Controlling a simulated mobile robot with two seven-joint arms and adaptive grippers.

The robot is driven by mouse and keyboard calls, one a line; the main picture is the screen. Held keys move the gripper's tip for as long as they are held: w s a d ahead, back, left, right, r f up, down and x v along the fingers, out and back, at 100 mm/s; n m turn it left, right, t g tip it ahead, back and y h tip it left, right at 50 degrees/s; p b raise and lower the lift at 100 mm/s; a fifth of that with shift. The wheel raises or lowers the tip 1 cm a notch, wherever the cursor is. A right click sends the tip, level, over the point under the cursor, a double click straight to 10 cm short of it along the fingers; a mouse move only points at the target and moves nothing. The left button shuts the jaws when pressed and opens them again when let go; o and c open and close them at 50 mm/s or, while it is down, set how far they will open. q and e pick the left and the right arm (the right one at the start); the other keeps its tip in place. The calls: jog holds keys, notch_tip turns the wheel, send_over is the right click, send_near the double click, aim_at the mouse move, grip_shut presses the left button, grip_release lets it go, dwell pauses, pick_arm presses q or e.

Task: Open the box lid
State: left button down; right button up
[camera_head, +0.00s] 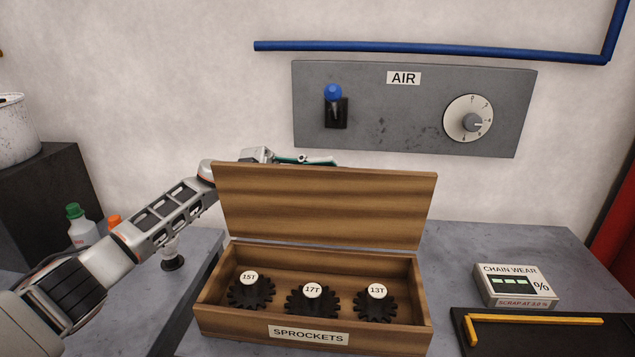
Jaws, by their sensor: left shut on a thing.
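The wooden box (375,344) labelled SPROCKETS stands on the bench with its lid (325,205) raised at the back. The lid is about upright, and the inside of the box is open to view. My left arm comes in from the left and passes behind the lid. My left gripper (318,161) shows only in part above the lid's top edge, at the lid's far side. It is shut on the lid, though the fingertips and the contact are mostly hidden. My right gripper is out of view.
Three dark sprockets, 15T (251,291), 17T (312,302) and 13T (376,304), sit in the box. A chain wear box (515,287) and a black tray (540,342) are at right. Bottles (82,228) stand at left. An AIR panel (430,85) hangs on the wall behind.

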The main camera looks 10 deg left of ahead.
pick_arm(q)
jog(key=shift+w+f+n+t+h+b, duration=0.2)
jog(key=shift+w+f+n+t, duration=0.1)
jog(key=shift+w+n, duration=0.5)
jog(key=shift+w+f+n+t+h+b, duration=0.1)
jog(key=shift+w+f+n+t+h, duration=0.15)
jog(key=shift+w+n, duration=0.55)
jog(key=shift+w+f+n+t+h+b, duration=0.15)
jog(key=shift+w+f+n+t, duration=0.15)
jog(key=shift+w+n, duration=0.5)
jog(key=shift+s, duration=0.15)
jog(key=c, duration=2.1)
grip_release()
jog(key=shift+c, duration=0.2)
jog(key=v, duration=1.2)
jog(key=shift+f, duration=0.15)
